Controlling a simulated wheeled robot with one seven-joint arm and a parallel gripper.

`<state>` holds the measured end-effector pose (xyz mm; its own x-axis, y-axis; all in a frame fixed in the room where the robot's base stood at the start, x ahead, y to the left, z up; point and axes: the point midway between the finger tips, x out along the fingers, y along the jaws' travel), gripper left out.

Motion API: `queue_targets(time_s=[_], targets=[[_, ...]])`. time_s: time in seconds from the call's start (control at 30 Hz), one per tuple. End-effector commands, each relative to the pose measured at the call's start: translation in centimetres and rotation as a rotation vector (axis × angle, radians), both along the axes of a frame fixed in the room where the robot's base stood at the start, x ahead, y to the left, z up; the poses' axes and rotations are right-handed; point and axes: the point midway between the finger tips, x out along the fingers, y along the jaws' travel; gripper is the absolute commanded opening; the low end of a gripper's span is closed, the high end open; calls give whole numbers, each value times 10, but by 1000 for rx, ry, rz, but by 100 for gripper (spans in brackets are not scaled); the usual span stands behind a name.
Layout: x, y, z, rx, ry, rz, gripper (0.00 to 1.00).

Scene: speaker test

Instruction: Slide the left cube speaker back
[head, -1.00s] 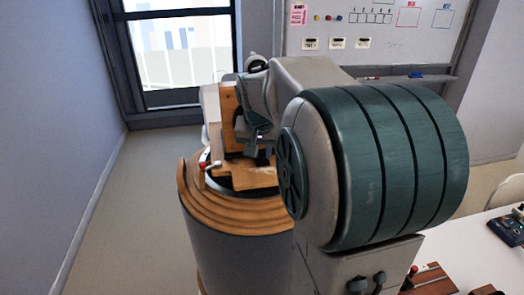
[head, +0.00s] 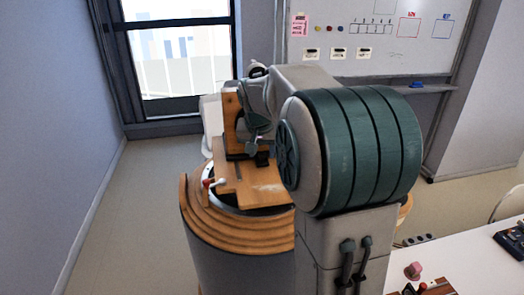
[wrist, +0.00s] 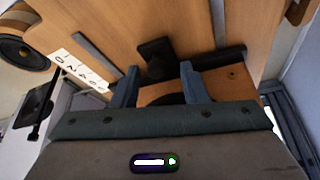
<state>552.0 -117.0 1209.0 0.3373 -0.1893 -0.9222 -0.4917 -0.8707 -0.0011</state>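A wooden cube speaker (head: 231,119) stands on a flat wooden board (head: 252,186) on top of a round, ringed wooden stand. My gripper (head: 259,143) is just to the right of the speaker in the head view, partly hidden by my own arm. In the wrist view, the two fingers of my gripper (wrist: 159,86) are apart in front of a wooden face (wrist: 232,84) with a dark round opening, likely the speaker. The gripper body hides much of that face, and I cannot tell whether the fingers touch it.
A black block (head: 262,158) sits on the board near the gripper. A red and white knob (head: 214,182) is at the board's left. A numbered white strip (wrist: 78,69) lies beside a groove. A white table (head: 470,264) with devices is at right. Floor at left is clear.

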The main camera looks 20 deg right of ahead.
Motion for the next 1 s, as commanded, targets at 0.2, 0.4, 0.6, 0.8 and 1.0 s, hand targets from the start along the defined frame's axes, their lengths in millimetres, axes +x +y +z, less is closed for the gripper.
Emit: queue_targets(time_s=[0.2,0.4,0.6,0.8,1.0], targets=[[-3,1,5,0,1,0,40],[-14,8,37,-1,-3,1,40],[-30,17,81,0,-4,1,40],[-41,24,113,-1,-2,1,40],[-46,27,127,0,0,0,40]])
